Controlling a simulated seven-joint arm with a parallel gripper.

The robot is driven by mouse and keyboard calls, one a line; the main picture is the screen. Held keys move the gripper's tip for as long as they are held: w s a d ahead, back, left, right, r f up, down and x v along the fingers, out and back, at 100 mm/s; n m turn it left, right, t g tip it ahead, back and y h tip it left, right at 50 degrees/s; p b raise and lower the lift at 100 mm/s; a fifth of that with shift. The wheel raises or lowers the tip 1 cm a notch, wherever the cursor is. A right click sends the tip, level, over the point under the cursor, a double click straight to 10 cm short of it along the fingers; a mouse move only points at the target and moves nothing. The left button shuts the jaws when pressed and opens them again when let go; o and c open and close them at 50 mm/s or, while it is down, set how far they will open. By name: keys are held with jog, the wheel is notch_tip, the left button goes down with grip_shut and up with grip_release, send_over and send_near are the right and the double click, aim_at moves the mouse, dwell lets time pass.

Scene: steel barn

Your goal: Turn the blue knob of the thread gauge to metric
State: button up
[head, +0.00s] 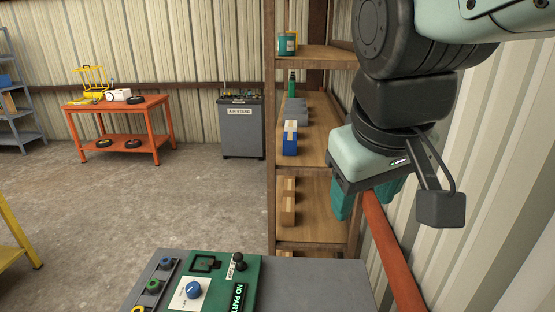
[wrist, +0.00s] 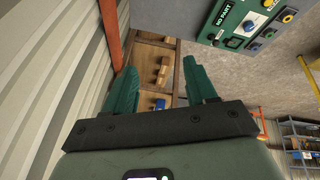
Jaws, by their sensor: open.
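The thread gauge is a green panel (head: 222,285) on a grey bench top at the bottom of the head view. Its blue knob (head: 193,290) sits on a white dial plate whose markings are too small to read, so I cannot tell its setting. The green panel also shows at the top right of the wrist view (wrist: 229,30), partly cut off. My gripper (head: 364,204) is above and to the right of the gauge, well apart from it. Its teal fingers (wrist: 160,70) are spread with nothing between them.
A black knob (head: 239,261) stands on the green panel, and a strip of coloured buttons (head: 153,286) lies to its left. Wooden shelves (head: 313,143) with boxes stand behind the bench. The corrugated wall and a red-orange beam (head: 391,252) are close on the right. The bench's right part is clear.

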jog(key=shift+o, duration=0.7)
jog(key=w+a+f+n+g, duration=0.1)
jog(key=w+a+f+n, duration=0.2)
jog(key=w+a+n, duration=0.3)
jog(key=w+a, duration=0.2)
jog(key=w, duration=0.1)
jog(key=shift+w+a+f, duration=0.15)
jog(key=shift+w+f, duration=0.05)
jog(key=shift+f, duration=0.15)
jog(key=n+g, duration=0.4)
jog(key=n, duration=0.9)
send_over(193, 286)
notch_tip(193, 286, down, 26)
notch_tip(193, 286, down, 11)
jog(key=shift+r, duration=0.1)
jog(key=c, duration=1.1)
jog(key=shift+o, duration=0.2)
